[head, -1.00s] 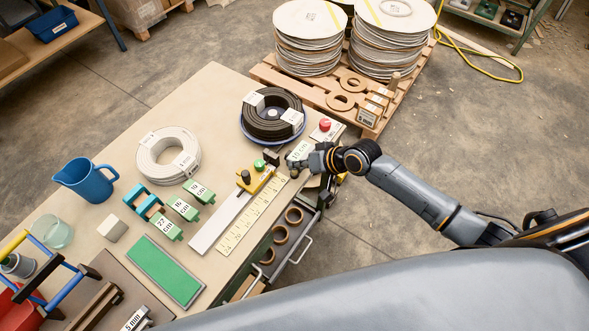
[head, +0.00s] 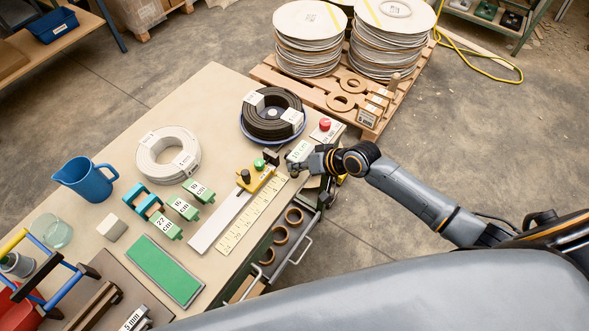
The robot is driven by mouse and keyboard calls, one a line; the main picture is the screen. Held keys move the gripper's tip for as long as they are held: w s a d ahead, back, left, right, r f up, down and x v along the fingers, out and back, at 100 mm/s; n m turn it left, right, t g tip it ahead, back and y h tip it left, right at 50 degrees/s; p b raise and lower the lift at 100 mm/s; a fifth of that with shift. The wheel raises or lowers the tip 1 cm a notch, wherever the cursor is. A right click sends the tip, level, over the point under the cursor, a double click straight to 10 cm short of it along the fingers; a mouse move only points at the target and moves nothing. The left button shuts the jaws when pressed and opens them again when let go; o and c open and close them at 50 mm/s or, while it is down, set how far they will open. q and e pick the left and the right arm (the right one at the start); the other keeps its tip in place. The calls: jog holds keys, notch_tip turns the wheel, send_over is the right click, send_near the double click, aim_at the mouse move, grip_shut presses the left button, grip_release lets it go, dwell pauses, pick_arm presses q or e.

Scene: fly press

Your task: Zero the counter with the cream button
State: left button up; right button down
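My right gripper (head: 300,168) is at the right edge of the workbench, beside the yellow stop block (head: 259,180) at the top end of the ruler. It is small and dark here, and I cannot tell whether its fingers are open or shut. A pale labelled block (head: 299,151) sits right behind it, partly covered by the gripper. A green button (head: 259,163) and a dark block (head: 271,157) are just left of it. I cannot make out a cream button or a counter display; the gripper may hide them. My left gripper is not in view.
A red button (head: 325,124) is on the bench corner. A black coil (head: 272,116), white coil (head: 168,154), blue jug (head: 86,180), green labelled blocks (head: 183,207) and a green mat (head: 163,270) occupy the bench. A pallet (head: 262,74) with cable stacks stands behind.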

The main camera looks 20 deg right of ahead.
aim_at(297, 174)
jog(key=shift+d+f, duration=0.15)
jog(key=shift+f, duration=0.15)
jog(key=shift+r, duration=0.1)
jog(key=shift+w+r, duration=0.1)
jog(key=shift+r, duration=0.05)
jog(key=shift+w+d+r+p, duration=0.1)
jog(key=shift+w+r+p, duration=0.1)
jog(key=shift+r+p, duration=0.35)
jog(key=shift+w+d+r+p, duration=0.1)
jog(key=shift+w+r+p, duration=0.05)
jog(key=shift+r+p, duration=0.35)
jog(key=shift+s+a, duration=0.1)
jog(key=shift+a, duration=0.05)
notch_tip(297, 174, up, 5)
jog(key=p, duration=0.5)
